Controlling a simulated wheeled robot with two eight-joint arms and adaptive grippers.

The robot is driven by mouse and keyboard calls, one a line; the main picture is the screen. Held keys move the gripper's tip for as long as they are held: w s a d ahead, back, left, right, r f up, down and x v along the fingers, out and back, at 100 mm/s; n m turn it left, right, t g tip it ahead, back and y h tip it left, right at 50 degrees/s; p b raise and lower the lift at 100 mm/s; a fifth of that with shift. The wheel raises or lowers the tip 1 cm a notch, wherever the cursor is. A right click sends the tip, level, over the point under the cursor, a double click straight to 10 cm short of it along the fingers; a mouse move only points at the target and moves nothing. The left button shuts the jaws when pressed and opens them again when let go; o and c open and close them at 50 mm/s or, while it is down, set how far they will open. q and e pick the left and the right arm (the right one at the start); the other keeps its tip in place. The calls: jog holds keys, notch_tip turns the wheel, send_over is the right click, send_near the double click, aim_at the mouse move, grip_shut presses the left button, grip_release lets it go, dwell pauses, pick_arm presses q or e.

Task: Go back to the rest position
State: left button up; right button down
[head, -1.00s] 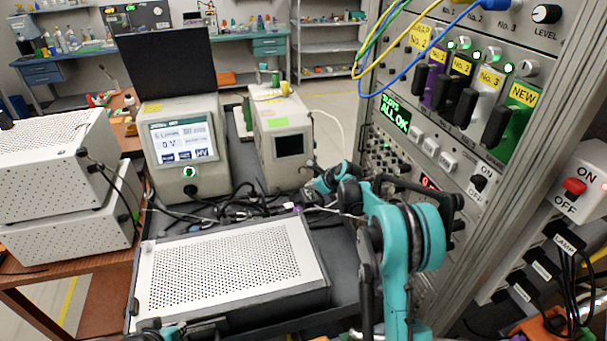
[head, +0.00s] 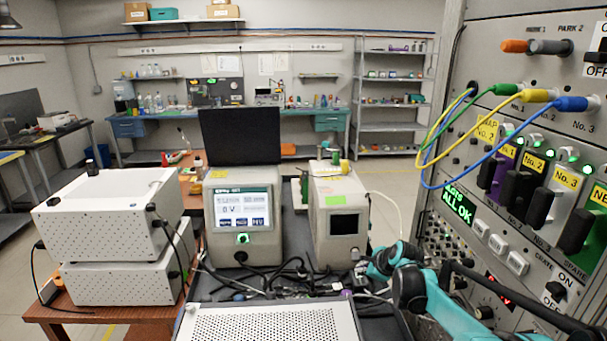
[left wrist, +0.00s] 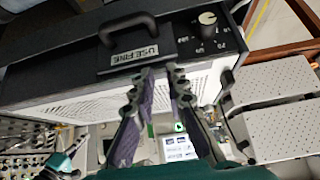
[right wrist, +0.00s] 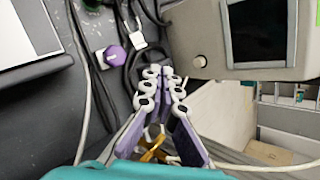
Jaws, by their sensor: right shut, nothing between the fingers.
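My right gripper (right wrist: 161,76) shows in the right wrist view with its fingertips together and nothing held. It is over the dark bench top, near cables and a purple knob (right wrist: 115,57). In the head view the teal right arm comes in at the lower right, with the gripper end beside the beige instrument (head: 340,215). My left gripper (left wrist: 161,74) shows in the left wrist view. Its fingers are apart with a gap between them, and it is empty. It points towards a black panel with a handle (left wrist: 127,30) and a knob (left wrist: 207,18). The left gripper is not visible in the head view.
A rack (head: 480,265) with cables and switches stands close on the right. A perforated metal box (head: 270,325) lies in front. A screen unit (head: 242,215) stands behind it. White boxes (head: 110,210) sit on a table at left. Open floor lies beyond.

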jog(key=s+a+r+n, duration=0.1)
jog(key=s+r+n, duration=0.1)
jog(key=s+n, duration=0.2)
jog(key=s+a+r+n+h, duration=0.1)
jog(key=s+n, duration=0.3)
jog(key=s, duration=0.6)
jog(key=s+a+r+n+g, duration=0.1)
jog(key=s+r+n, duration=0.1)
jog(key=s, duration=0.5)
jog(key=shift+a+r+n, duration=0.35)
jog(key=shift+a+n, duration=0.05)
jog(key=shift+n, duration=0.5)
jog(key=s+n, duration=0.1)
jog(key=s, duration=0.1)
jog(key=s+f+n, duration=0.1)
jog(key=s+n, duration=0.1)
jog(key=s, duration=0.1)
jog(key=s+n+h, duration=0.1)
jog(key=s, duration=0.2)
jog(key=shift+s+a+f+n, duration=0.1)
jog(key=shift+a+f+n, duration=0.1)
jog(key=shift+n, duration=0.1)
jog(key=s+f+n, duration=0.4)
jog(key=s+n, duration=0.2)
jog(key=s, duration=0.3)
jog(key=shift+d+f+h, duration=0.15)
jog(key=shift+d+h, duration=0.1)
jog(key=shift+h, duration=0.15)
